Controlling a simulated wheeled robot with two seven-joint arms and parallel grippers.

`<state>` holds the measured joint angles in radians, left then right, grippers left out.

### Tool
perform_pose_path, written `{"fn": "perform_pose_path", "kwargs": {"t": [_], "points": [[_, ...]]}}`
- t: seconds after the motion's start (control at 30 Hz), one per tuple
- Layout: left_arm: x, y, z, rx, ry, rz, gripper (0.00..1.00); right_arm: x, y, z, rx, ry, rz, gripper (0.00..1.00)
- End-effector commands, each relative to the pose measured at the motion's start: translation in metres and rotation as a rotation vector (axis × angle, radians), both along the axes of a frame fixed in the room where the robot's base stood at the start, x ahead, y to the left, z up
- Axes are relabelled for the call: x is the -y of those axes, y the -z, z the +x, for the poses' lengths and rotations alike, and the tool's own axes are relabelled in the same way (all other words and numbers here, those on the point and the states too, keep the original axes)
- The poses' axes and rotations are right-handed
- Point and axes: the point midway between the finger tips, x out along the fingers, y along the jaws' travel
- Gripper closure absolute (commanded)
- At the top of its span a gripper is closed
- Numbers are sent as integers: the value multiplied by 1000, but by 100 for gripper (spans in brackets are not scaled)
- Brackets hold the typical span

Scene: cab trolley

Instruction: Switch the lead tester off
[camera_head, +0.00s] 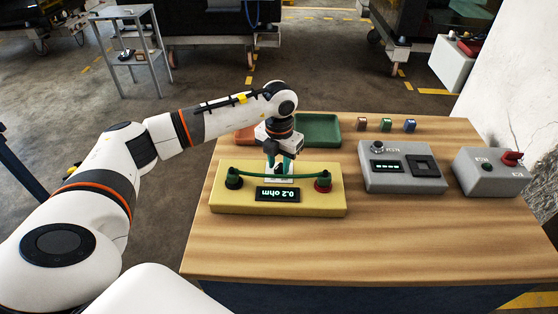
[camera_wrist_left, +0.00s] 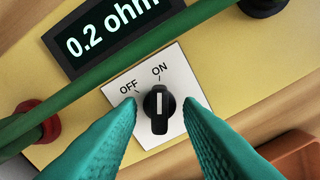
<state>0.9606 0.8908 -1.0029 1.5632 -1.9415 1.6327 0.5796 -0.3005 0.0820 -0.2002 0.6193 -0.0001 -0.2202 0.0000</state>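The lead tester (camera_head: 332,203) is a yellow box on the wooden table. Its lit display (camera_wrist_left: 112,28) reads 0.2 ohm. A green lead (camera_wrist_left: 115,84) joins its red post (camera_head: 323,184) and black post (camera_head: 234,181). In the left wrist view a black rotary knob (camera_wrist_left: 158,104) sits on a white plate marked OFF and ON. Its white mark points up towards ON. My left gripper (camera_head: 279,168) is over the tester, pointing down. Its teal fingers are open, one on each side of the knob, with gaps showing. In the head view the gripper mostly hides the knob.
A green tray (camera_head: 319,130) and an orange tray (camera_head: 245,136) lie behind. Small blocks (camera_head: 386,125) stand at the back. The table front is clear.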

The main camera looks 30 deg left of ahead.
Motion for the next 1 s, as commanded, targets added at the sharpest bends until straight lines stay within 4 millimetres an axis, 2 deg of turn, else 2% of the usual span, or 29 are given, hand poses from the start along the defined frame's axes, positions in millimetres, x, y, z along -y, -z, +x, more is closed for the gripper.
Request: {"fn": "perform_pose_path", "kwargs": {"t": [0.1, 0.3, 0.67, 1.0], "points": [[0, 0, 0, 0, 0, 0, 67, 0, 0, 0, 0, 0, 0, 45], [0, 0, 0, -1, 0, 0, 100, 0, 0, 0, 1, 0, 0, 45], [0, 0, 0, -1, -32, 0, 100, -3, 1, 0, 1, 2, 4, 45], [0, 0, 0, -1, -243, 0, 100, -3, 3, 1, 1, 2, 4, 45]]}}
